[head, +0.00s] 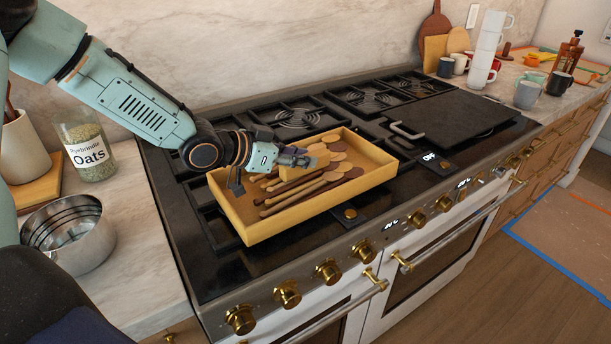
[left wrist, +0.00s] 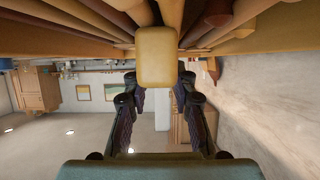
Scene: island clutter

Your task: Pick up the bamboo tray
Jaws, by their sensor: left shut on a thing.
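The bamboo tray (head: 255,228) is a shallow, pale yellow rectangular box over the left part of the black cooktop. Several wooden spoons and utensils (head: 318,184) lie inside it. My left gripper (head: 298,158) reaches into the tray from the left and is shut on a yellow block-like grip (head: 319,159) at the tray's middle. In the left wrist view, the fingers (left wrist: 161,85) sit on both sides of this grip (left wrist: 157,55). I cannot tell whether the tray rests on the grates or hangs just above them. My right gripper is not in view.
A black griddle plate with a handle (head: 455,118) lies right of the tray. Brass knobs (head: 328,272) line the stove front. An oats jar (head: 90,150) and a metal pot (head: 72,235) stand on the left counter. A stack of white mugs (head: 487,50) stands at the back right.

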